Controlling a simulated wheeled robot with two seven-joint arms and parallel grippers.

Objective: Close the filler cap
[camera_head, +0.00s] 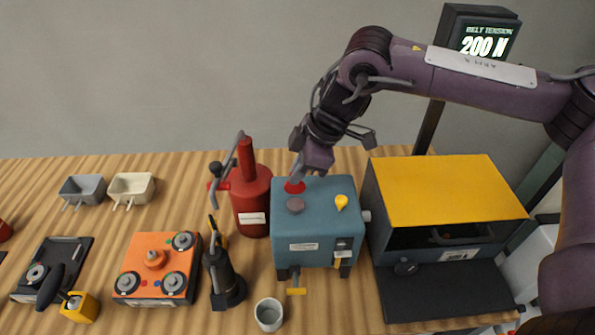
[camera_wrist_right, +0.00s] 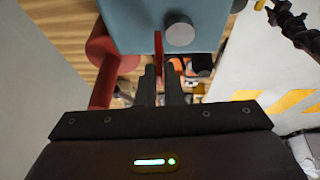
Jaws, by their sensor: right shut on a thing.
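The blue box-shaped unit (camera_head: 318,224) stands on the wooden table. The red filler cap (camera_head: 295,187) is at the back of its top, behind a dark grey round knob (camera_head: 295,205). In the right wrist view the cap (camera_wrist_right: 158,48) shows as a thin red edge, with the grey knob (camera_wrist_right: 180,32) to its right. My right gripper (camera_head: 299,176) reaches down from above and is shut on the cap. In the wrist view its fingertips (camera_wrist_right: 160,72) sit on both sides of the red edge. The filler opening cannot be made out. My left gripper is not in view.
A red cylinder with a lever (camera_head: 252,205) stands close to the left of the unit. A yellow-topped box (camera_head: 445,190) stands to the right. A yellow knob (camera_head: 341,202) is on the unit's top. A grey cup (camera_head: 269,314) and a dark oil can (camera_head: 224,278) stand in front.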

